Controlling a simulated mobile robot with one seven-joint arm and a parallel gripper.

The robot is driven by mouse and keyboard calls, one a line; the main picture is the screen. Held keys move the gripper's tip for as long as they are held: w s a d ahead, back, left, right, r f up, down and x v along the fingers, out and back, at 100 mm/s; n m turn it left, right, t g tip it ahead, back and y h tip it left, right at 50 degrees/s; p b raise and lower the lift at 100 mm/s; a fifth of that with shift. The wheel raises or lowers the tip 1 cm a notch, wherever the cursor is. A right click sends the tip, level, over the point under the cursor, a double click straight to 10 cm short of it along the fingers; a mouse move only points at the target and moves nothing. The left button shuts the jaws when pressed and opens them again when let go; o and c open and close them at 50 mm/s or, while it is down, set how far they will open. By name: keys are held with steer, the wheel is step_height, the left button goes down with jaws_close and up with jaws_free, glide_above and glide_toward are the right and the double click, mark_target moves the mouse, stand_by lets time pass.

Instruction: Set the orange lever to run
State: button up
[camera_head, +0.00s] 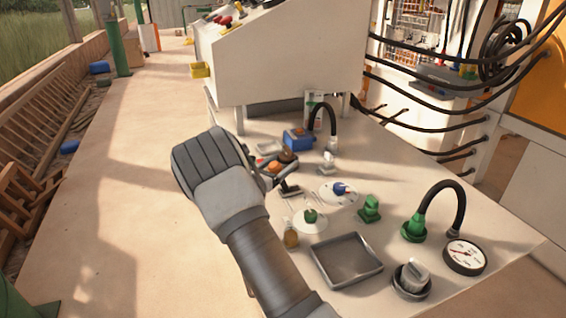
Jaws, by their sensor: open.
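A small orange part (274,167), which may be the orange lever, shows on the worktable (480,213) just right of my gripper. It is small and partly crowded by dark parts, so I cannot tell its position or read any run mark. My gripper (268,181) is mostly hidden behind my own grey wrist and arm, beside the orange part. Its jaws are open, and I see nothing held in them. I cannot tell whether it touches the orange part.
A blue box (298,139) stands behind. Right of my arm are an empty grey tray (346,261), a green knob (370,209), a dial gauge (465,256), a grey rotary knob (411,279) and a curved black hose (443,196). A sloped white console (290,58) stands at the back.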

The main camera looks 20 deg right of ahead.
steer(key=shift+c, duration=0.2)
jaws_close()
stand_by(0.4)
